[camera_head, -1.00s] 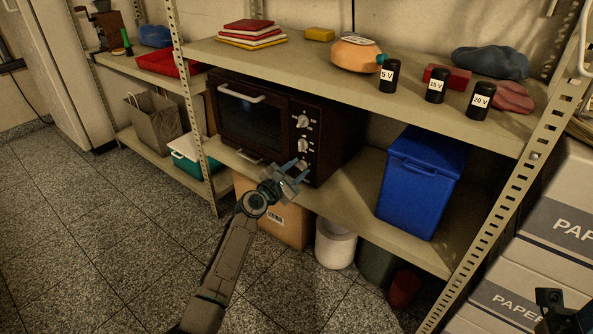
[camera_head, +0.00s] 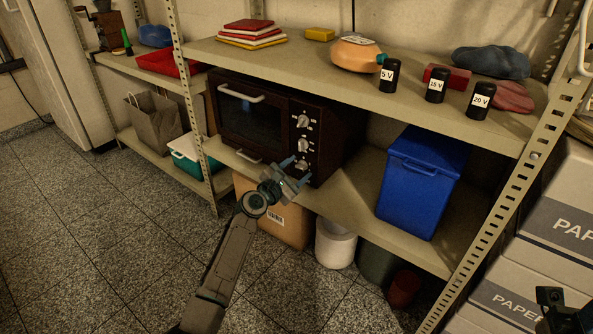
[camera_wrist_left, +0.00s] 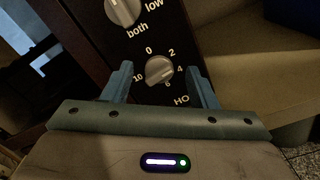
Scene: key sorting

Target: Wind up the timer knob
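The timer knob (camera_wrist_left: 159,71) is a silver dial on the dark oven's front, ringed by the numbers 0, 2, 4, 6 and 10. It is the lowest knob in the head view (camera_head: 302,165). My left gripper (camera_head: 299,169) is open in front of the oven panel. In the left wrist view its two blue fingers (camera_wrist_left: 159,74) appear on either side of the timer knob, with gaps between fingers and knob. I cannot tell how deep the fingertips reach. Part of my right arm's end (camera_head: 556,308) shows at the lower right; its fingers are not clear.
The oven (camera_head: 255,118) stands on the middle shelf (camera_head: 345,205). Another knob (camera_wrist_left: 123,8), marked "low" and "both", sits just above the timer knob. A blue bin (camera_head: 415,190) stands to the right. The upper shelf (camera_head: 330,60) overhangs the oven.

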